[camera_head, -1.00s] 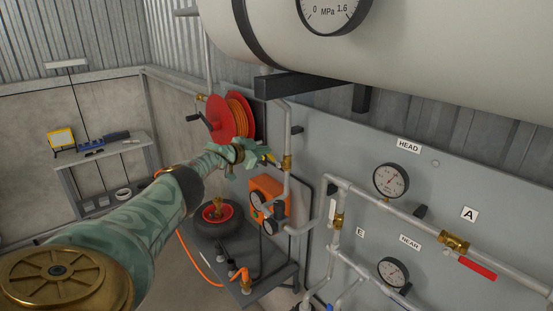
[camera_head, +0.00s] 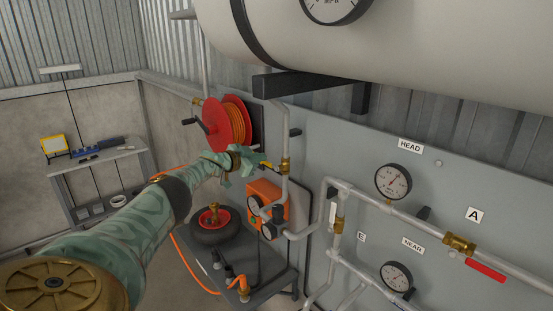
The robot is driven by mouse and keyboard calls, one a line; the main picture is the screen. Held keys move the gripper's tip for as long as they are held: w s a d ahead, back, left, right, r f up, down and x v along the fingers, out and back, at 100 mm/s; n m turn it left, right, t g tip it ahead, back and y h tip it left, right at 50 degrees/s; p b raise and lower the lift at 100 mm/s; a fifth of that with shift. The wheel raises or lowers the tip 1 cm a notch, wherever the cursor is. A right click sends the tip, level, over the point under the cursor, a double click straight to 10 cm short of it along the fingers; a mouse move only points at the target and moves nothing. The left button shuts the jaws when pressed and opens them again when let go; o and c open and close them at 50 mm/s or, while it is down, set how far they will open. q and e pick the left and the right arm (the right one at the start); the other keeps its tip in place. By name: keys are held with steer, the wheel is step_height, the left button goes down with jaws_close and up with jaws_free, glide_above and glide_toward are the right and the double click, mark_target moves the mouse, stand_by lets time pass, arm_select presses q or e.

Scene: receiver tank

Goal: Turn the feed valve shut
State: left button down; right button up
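A brass valve (camera_head: 285,166) sits on the vertical grey pipe under the tank. A yellow lever (camera_head: 266,166) with a dark part points left from it, toward my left gripper (camera_head: 252,162). The gripper, teal with a brass wrist, is at the lever's outer end; whether its fingers are around the lever or apart from it is not clear. Another brass valve (camera_head: 459,243) with a red lever (camera_head: 486,271) is on the pipe by label A. No label naming the feed valve is readable. My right gripper is out of view.
The large pale tank (camera_head: 420,50) hangs above on a dark bracket (camera_head: 300,84). A red hose reel (camera_head: 216,124) is behind the gripper. An orange box (camera_head: 268,192) with gauges is below it. A grey low table (camera_head: 245,285) holds a black-and-red wheel-like part (camera_head: 215,224).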

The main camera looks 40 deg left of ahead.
arm_select(q)
steer(key=shift+a, duration=0.1)
steer(key=p+v, duration=0.8)
steer(key=v, duration=0.8)
steer(key=shift+s+p, duration=0.15)
steer(key=shift+p, duration=0.2)
